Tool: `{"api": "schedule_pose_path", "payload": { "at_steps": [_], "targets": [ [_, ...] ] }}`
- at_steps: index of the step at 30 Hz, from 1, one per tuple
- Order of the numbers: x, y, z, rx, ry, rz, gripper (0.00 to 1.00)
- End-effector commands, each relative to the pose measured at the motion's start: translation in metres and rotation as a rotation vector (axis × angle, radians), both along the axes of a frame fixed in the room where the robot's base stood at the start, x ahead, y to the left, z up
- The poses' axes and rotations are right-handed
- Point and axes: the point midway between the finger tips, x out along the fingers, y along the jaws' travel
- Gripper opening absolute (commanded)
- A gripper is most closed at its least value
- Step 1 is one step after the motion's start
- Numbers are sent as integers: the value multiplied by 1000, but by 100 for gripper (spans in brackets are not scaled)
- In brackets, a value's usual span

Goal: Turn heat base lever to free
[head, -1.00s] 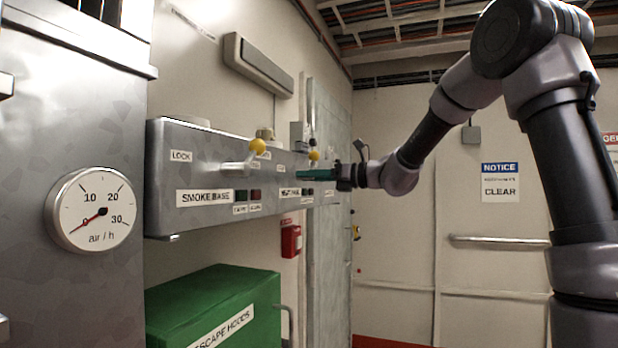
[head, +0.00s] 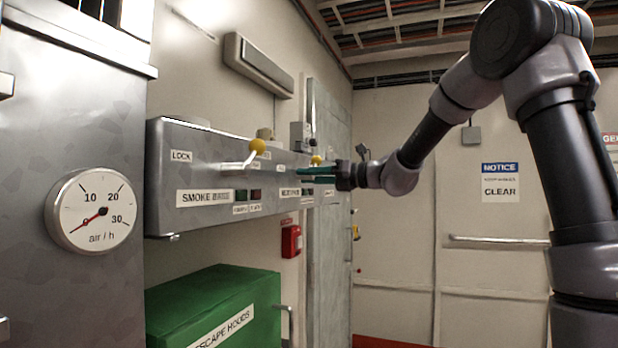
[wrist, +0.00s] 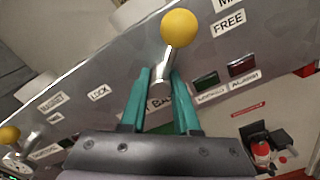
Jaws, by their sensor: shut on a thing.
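The heat base lever has a yellow ball knob (wrist: 180,27) on a metal stem. Its knob (head: 316,160) also shows at the far end of the grey panel (head: 210,165) in the head view. My gripper (wrist: 162,80) is shut on the lever, its teal fingers on both sides of the stem below the knob. In the head view my gripper (head: 302,172) reaches the panel from the right. The LOCK label (wrist: 99,92) lies left of the stem and the FREE label (wrist: 229,22) right of it. The fingers partly cover the BASE label.
A second yellow-knobbed lever (head: 257,146) stands on the nearer part of the panel, by the SMOKE BASE label (head: 205,197). A green ESCAPE HOODS box (head: 210,295) stands below. A red wall box (head: 291,240) hangs under the far end.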

Motion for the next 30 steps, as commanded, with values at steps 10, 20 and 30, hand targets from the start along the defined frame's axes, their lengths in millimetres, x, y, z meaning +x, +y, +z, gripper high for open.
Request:
{"api": "schedule_pose_path", "payload": {
  "at_steps": [10, 20, 30],
  "targets": [
    [0, -1, -1, -2, 0, -1, 60],
    [-2, -8, 0, -1, -2, -2, 60],
    [-24, -70, 0, -1, -1, -4, 60]
  ]
}}
